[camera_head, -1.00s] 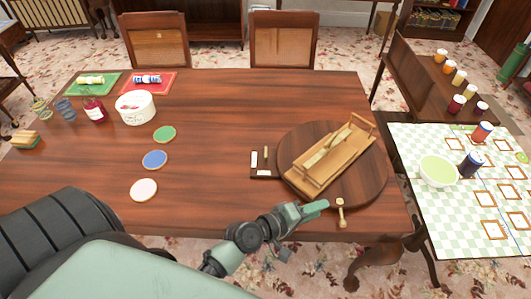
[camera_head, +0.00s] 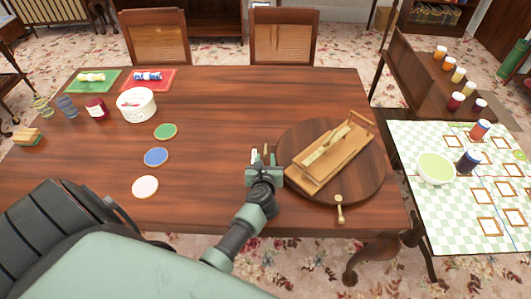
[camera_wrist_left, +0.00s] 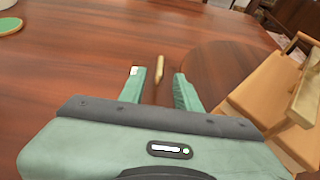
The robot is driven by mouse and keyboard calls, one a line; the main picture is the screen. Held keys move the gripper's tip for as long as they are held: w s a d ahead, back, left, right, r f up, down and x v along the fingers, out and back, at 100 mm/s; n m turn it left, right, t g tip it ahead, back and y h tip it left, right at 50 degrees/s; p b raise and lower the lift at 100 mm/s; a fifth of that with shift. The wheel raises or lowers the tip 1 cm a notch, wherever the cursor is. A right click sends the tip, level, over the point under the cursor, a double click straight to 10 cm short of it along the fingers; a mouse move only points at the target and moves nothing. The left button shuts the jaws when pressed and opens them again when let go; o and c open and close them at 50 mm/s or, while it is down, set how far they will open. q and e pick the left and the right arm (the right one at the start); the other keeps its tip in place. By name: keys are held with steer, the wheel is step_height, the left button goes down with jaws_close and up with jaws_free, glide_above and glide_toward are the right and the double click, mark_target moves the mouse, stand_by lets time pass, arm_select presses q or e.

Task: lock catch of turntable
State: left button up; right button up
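The turntable (camera_head: 372,190) is a round dark wooden disc near the table's right end, with a light wooden box-like frame (camera_head: 325,165) on it. The catch, a small upright light wooden peg (camera_wrist_left: 160,68), stands beside the turntable's left edge. My left gripper (camera_head: 266,168) is at the catch in the head view and covers most of its base. In the left wrist view the gripper (camera_wrist_left: 157,78) is open, with the peg showing between and slightly beyond its fingertips; contact cannot be told. My right gripper is not in view.
A light wooden knobbed handle (camera_head: 340,208) is at the turntable's front edge. Green, blue and white discs lie left of my gripper; the blue disc (camera_head: 156,157) is the middle one. A white tub (camera_head: 137,105) stands farther back. The table's middle is clear.

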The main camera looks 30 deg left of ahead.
mark_target(266, 151)
arm_select(q)
steer(key=x, duration=0.5)
steer(key=shift+d, duration=0.1)
jaws_close()
